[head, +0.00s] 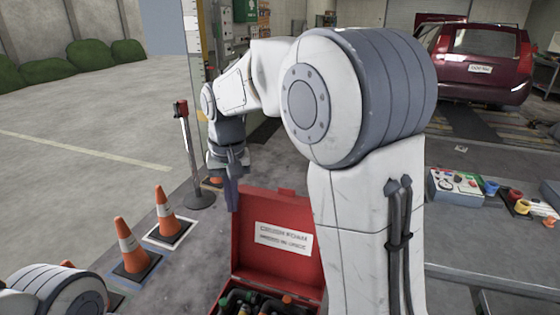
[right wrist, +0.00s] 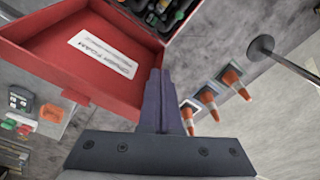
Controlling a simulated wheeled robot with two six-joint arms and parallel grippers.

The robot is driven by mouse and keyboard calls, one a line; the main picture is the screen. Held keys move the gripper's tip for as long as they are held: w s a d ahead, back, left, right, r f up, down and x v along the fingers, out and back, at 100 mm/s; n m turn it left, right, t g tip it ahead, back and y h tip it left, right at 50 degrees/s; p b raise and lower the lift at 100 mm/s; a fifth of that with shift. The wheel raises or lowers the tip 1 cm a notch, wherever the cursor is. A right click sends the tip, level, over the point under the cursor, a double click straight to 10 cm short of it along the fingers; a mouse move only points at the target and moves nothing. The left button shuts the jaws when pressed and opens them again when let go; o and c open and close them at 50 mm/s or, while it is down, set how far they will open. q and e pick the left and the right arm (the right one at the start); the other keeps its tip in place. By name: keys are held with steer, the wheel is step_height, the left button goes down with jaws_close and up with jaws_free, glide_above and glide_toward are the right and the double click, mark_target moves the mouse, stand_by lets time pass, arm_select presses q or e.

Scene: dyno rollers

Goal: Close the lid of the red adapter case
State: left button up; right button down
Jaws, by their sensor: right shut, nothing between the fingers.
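The red adapter case (head: 236,284) stands open at the bottom middle of the head view, with several dark and coloured adapters inside. Its lid (head: 257,212) stands up, its inner face with a white label towards me; my right arm hides its right part. My right gripper (head: 232,200) is shut and empty, pointing down by the lid's upper left corner. In the right wrist view the shut fingers (right wrist: 160,75) reach up past the edge of the lid (right wrist: 60,45); I cannot tell whether they touch it. My left gripper is out of view.
Orange cones (head: 130,250) stand left of the case, and a post (head: 188,150) rises behind them. A grey bench (head: 490,240) with a control box (head: 455,186) and coloured cups lies right. A dark red car (head: 470,62) stands at the back.

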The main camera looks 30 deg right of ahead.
steer(key=w+d+r+m+h+p, duration=0.1)
steer(key=w+d+r+m+p, duration=0.15)
steer(key=d, duration=0.75)
steer(key=w+d+r+m+p, duration=0.1)
steer(key=w+d+r+m, duration=0.25)
steer(key=d, duration=0.65)
arm_select(q)
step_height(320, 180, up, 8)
steer(key=p, duration=0.3)
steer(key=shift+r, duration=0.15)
arm_select(e)
step_height(320, 180, down, 9)
steer(key=s+a, duration=0.1)
steer(key=a, duration=0.1)
steer(key=shift+s+a, duration=0.35)
steer(key=shift+s, duration=0.05)
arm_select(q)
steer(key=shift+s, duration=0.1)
